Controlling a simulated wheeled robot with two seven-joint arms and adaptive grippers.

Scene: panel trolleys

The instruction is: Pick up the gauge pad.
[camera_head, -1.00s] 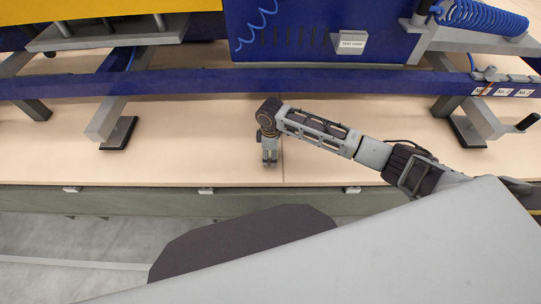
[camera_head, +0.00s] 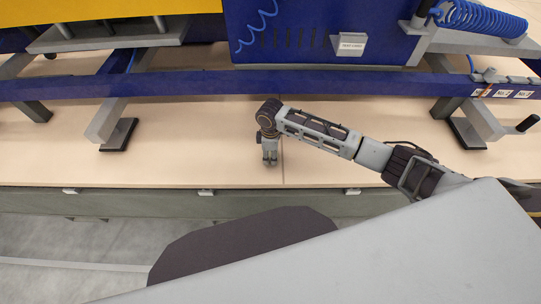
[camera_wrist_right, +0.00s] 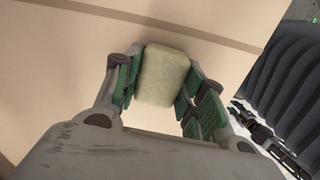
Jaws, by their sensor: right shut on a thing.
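The gauge pad (camera_wrist_right: 164,75) is a pale, greenish-grey block with rounded edges. In the right wrist view it sits between the green-lined fingers of my right gripper (camera_wrist_right: 160,90), which is shut on it. In the head view my right gripper (camera_head: 270,158) points down at the pale wooden surface, near a seam; the pad cannot be made out there. Whether the pad touches the surface or hangs just above it I cannot tell. My left gripper is not in view.
The pale surface (camera_head: 200,150) is clear around my right gripper. Behind it runs a blue rail (camera_head: 250,83) with grey feet on dark pads, left (camera_head: 119,135) and right (camera_head: 466,133). A blue cabinet (camera_head: 290,35) with a small white label (camera_head: 352,44) stands behind the rail.

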